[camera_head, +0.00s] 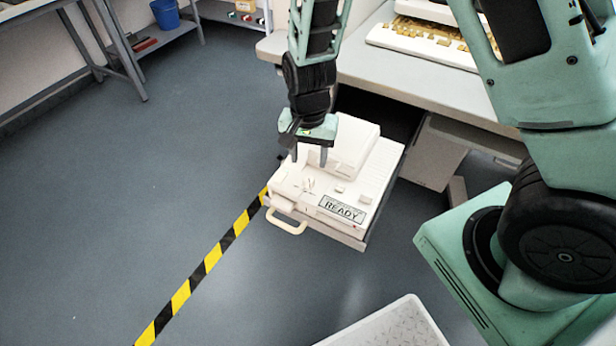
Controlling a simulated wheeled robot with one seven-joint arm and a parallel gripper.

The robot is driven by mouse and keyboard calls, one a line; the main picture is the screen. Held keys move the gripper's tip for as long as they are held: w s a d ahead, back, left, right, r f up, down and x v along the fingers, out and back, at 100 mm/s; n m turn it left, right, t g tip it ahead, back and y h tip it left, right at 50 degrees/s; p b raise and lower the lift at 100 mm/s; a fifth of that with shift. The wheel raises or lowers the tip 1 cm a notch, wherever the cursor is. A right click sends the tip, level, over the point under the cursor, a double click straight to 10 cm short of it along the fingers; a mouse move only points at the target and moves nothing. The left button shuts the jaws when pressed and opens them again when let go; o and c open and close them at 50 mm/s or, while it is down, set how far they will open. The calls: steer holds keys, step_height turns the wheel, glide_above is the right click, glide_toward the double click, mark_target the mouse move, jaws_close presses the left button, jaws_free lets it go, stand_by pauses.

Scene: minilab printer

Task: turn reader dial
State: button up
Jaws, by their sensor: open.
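The white reader (378,178) is a boxy machine with a raised block at its back, a "READY" label (341,209) and small buttons on its top. A small round feature with marks around it, which looks like the dial (309,185), sits on the top left of the label; its turn angle is too small to read. My gripper (309,158) points down above the reader's left part, behind the dial in the picture. Its two fingers are apart with nothing seen between them. I cannot tell whether the fingertips touch the reader.
A pale loop handle (287,223) sticks out at the reader's front left. A grey bench (400,82) with white trays stands behind. A white bin (408,322) is at the bottom. Black-yellow tape (207,262) crosses the floor; the left floor is clear.

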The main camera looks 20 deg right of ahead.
mark_target(309, 178)
step_height(309, 178, down, 7)
steer(key=shift+r+b, duration=0.1)
steer(key=shift+b, duration=0.45)
